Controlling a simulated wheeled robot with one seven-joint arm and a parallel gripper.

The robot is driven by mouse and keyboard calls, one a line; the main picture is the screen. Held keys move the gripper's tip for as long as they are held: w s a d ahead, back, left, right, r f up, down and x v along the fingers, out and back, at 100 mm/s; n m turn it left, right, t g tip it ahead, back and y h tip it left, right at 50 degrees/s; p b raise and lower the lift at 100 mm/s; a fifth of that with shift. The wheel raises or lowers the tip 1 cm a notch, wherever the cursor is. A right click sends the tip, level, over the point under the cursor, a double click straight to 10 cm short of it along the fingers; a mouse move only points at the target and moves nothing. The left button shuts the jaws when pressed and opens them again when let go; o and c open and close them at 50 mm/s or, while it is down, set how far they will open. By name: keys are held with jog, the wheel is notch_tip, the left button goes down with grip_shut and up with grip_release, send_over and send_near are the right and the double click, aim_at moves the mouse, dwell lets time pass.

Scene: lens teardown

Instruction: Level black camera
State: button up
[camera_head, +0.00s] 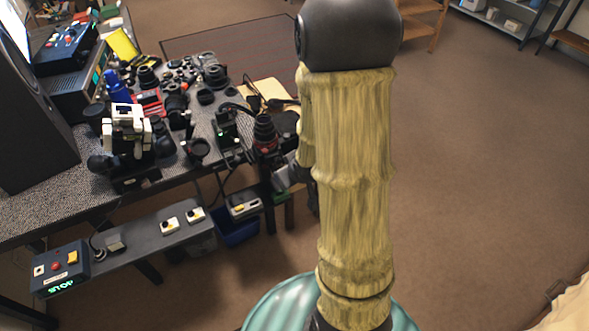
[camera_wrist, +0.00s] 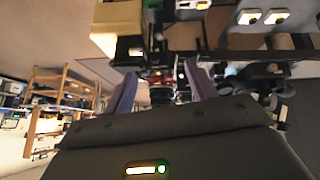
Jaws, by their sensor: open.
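A black camera-like body with a ribbed black lens and a red band (camera_head: 265,136) stands at the table's right end in the head view. In the wrist view a red and black piece (camera_wrist: 161,88) shows beyond and between my fingers; I take it for the same thing. My gripper (camera_wrist: 160,86) is open, its two grey-purple fingers apart, with nothing clearly held. In the head view my gripper is mostly hidden by my arm, close to the right of the red-banded piece. I cannot tell whether that camera is tilted, or whether the fingers touch it.
The dark speckled table (camera_head: 55,205) holds several lenses and black camera parts, a white device (camera_head: 128,116) and a blue bottle (camera_head: 117,86). A low shelf with a control box (camera_head: 60,268) runs along its front. A blue bin (camera_head: 238,229) stands below. Brown floor at right is clear.

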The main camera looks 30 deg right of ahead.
aim_at(275, 151)
jog(key=s+d+f+t+b, duration=0.1)
jog(key=d+f+t+b, duration=0.3)
jog(key=f, duration=0.3)
jog(key=s+d+f+m+t+y+b, duration=0.1)
jog(key=d+f+t+b, duration=0.3)
jog(key=f+t+b, duration=0.2)
notch_tip(275, 151, down, 2)
jog(key=shift+d+f+m+t+b, duration=0.1)
jog(key=shift+d+m+t+b, duration=0.25)
jog(key=shift+b, duration=0.2)
jog(key=shift+w, duration=0.1)
jog(key=w+b, duration=0.9)
jog(key=w, duration=0.8)
jog(key=shift+w+a, duration=0.15)
jog(key=shift+a, duration=0.15)
jog(key=shift+c, duration=0.5)
